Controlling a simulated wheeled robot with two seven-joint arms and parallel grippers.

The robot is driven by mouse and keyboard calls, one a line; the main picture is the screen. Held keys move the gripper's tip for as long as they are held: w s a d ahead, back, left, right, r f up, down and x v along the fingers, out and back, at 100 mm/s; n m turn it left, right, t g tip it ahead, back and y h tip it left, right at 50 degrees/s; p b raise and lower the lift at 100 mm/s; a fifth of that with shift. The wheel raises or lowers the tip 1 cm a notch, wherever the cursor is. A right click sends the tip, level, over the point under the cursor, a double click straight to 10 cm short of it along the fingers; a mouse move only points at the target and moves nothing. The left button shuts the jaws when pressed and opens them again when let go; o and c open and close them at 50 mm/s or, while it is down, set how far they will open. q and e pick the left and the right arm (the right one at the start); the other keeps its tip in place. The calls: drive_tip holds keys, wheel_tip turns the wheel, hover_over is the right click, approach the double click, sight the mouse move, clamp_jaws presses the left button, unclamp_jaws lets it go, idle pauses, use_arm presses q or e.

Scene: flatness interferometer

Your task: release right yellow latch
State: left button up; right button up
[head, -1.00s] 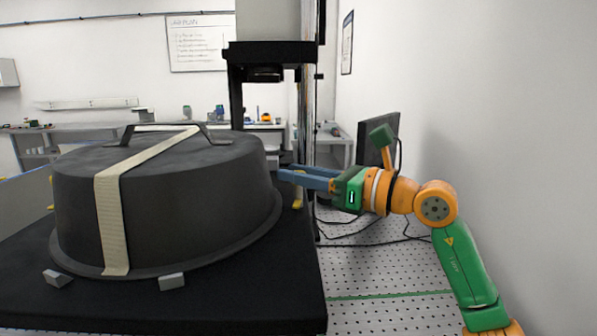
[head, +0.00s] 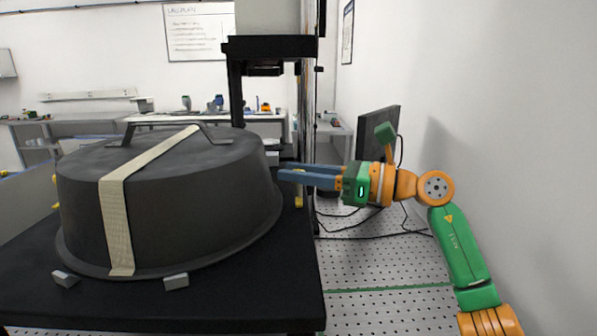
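The right yellow latch (head: 299,201) shows as a small upright yellow piece at the right edge of the black table, just right of the dark round cover (head: 170,195). Its upper part is hidden behind my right gripper (head: 283,171). The two blue-grey fingers point left, one nearer to me than the other, with a gap between them. They are at the latch's upper end; I cannot tell whether they touch it. My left gripper is out of view.
The cover has a top handle (head: 175,125) and a beige strap (head: 115,215). Two small grey blocks (head: 176,281) lie in front of it on the black table (head: 230,300). A dark post and frame (head: 308,120) stand behind the latch. A monitor (head: 377,135) stands behind my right arm.

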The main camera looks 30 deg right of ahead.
drive_tip(key=shift+o, duration=0.3)
drive_tip(key=shift+d+f, duration=0.1)
drive_tip(key=shift+d, duration=0.05)
drive_tip(key=b+v, duration=0.3)
drive_tip(key=v, duration=0.4)
